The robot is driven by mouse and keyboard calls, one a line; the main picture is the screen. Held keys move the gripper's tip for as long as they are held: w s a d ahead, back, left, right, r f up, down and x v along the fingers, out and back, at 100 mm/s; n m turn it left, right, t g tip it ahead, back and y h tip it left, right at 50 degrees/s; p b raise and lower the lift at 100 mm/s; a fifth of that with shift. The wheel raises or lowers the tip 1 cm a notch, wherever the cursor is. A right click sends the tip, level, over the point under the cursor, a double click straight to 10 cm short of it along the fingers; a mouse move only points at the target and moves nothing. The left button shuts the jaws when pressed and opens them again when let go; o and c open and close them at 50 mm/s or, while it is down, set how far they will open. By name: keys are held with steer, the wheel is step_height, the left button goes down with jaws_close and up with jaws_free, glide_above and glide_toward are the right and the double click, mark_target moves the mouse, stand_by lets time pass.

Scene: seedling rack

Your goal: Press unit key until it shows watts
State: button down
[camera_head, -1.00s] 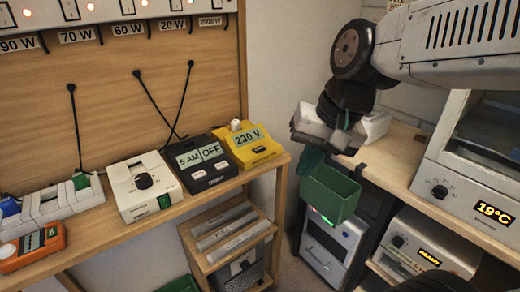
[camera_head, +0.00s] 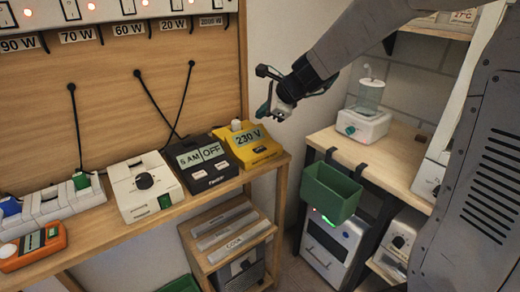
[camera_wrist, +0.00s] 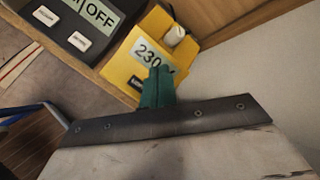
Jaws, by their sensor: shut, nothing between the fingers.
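The yellow meter (camera_head: 256,148) stands at the right end of the wooden shelf, and its display reads "230 V". A small dark key with a label (camera_head: 259,149) sits on its front face below the display. The meter also shows in the wrist view (camera_wrist: 118,68), where my fingers cover the end of the reading and part of its front. My gripper (camera_head: 262,112) is above and right of the meter, apart from it in the head view. In the wrist view its green fingers (camera_wrist: 158,84) are together and empty, pointing toward the meter.
Left of the meter stand a black timer (camera_head: 205,165) reading "5 AM" and "OFF", a white dial unit (camera_head: 146,187) and an orange meter (camera_head: 32,246). A green bin (camera_head: 331,192) hangs on the right bench. Cables hang on the wooden back panel.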

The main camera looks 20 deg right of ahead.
mark_target(263, 150)
steer(key=shift+f, duration=4.4)
steer(key=shift+f, duration=0.1)
steer(key=shift+f, duration=0.3)
steer(key=shift+f, duration=0.3)
steer(key=shift+r, duration=0.75)
steer(key=shift+r, duration=2.5)
